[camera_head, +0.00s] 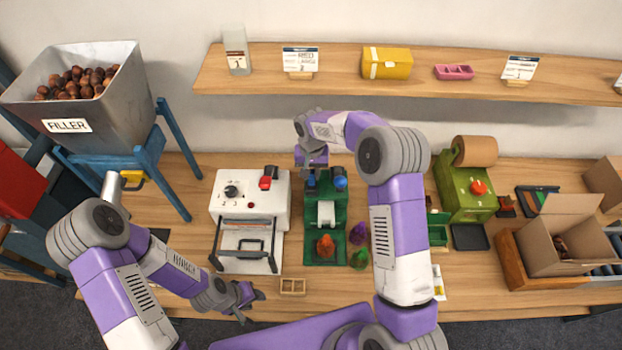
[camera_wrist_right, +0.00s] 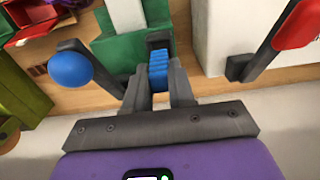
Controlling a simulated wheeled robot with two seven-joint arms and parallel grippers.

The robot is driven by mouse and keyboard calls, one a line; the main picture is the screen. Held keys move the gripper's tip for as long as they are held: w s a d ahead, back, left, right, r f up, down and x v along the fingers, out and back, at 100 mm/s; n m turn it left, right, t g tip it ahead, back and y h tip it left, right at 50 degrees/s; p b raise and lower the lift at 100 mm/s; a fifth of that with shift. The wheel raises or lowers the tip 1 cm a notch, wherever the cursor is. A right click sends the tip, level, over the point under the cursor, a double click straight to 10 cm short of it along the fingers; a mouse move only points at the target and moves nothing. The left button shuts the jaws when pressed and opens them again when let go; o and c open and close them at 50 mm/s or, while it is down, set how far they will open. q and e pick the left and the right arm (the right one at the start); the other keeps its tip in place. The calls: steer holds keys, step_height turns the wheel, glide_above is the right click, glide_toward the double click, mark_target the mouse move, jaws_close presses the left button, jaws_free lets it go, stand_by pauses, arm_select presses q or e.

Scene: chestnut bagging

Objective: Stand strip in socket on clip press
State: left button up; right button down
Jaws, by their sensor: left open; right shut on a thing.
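The green clip press (camera_head: 312,228) stands mid-table, with a blue ball knob (camera_head: 340,183) at its back right. My right gripper (camera_head: 312,168) is over the press's back left corner, shut on a blue ribbed strip. In the right wrist view the strip (camera_wrist_right: 158,72) sits between the fingertips (camera_wrist_right: 160,88), close to a dark bracket on the green press (camera_wrist_right: 122,50). Whether it is seated in the socket cannot be told. The blue knob (camera_wrist_right: 71,71) is beside the gripper there. My left gripper (camera_head: 244,297) is open and empty near the table's front edge.
A white machine (camera_head: 228,188) with a red knob stands left of the press. Purple and green bags (camera_head: 360,258) are right of it, by my right arm. A small wooden tray (camera_head: 292,286) lies in front. A green roll dispenser (camera_head: 466,190) and cardboard box (camera_head: 570,235) are further right.

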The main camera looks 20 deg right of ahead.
mark_target(311, 181)
step_height(311, 181, down, 4)
steer(key=shift+f+p, duration=0.2)
steer(key=shift+p, duration=0.1)
steer(key=shift+f, duration=0.2)
steer(key=c, duration=1)
jaws_free()
steer(key=shift+o, duration=0.2)
